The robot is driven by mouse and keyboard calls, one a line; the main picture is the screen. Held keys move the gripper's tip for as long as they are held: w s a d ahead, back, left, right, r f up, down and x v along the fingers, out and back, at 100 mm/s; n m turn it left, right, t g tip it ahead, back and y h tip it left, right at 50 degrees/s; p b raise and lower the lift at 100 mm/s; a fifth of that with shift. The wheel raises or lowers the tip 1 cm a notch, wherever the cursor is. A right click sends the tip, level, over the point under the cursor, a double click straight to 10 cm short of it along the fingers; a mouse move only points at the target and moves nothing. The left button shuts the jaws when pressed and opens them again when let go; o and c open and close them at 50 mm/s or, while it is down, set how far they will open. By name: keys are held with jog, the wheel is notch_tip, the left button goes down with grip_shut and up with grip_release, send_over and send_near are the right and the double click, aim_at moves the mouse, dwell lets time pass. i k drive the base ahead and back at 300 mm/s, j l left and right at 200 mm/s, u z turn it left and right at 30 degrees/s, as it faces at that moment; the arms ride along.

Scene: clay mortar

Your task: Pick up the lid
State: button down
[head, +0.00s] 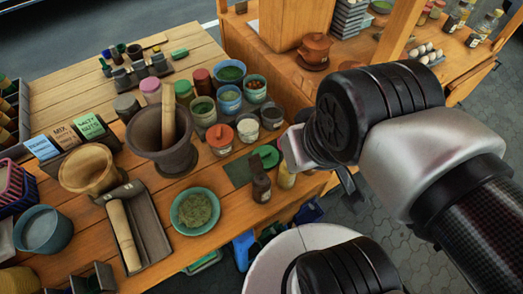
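Several lids are in the head view, and I cannot tell which one the task means. An orange clay pot lid (316,42) with a knob tops a pot on the back counter. My gripper (318,172) hangs past the table's right side, right of the green lid and apart from it. Its fingers look spread, with nothing seen between them. Part of it is hidden by its own housing.
A dark bottle (261,182) and a small yellowish jar (286,176) stand close to my gripper. Left of them are a stone mortar with pestle (168,140), a green-filled bowl (195,208) and several jars. Paved floor (430,268) lies right of the table.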

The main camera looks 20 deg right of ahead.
aim_at(269, 155)
jog(key=i+l+u, duration=0.1)
jog(key=l+u, duration=0.25)
jog(key=l, duration=0.15)
jog(key=l+u, duration=0.75)
jog(key=l, duration=0.25)
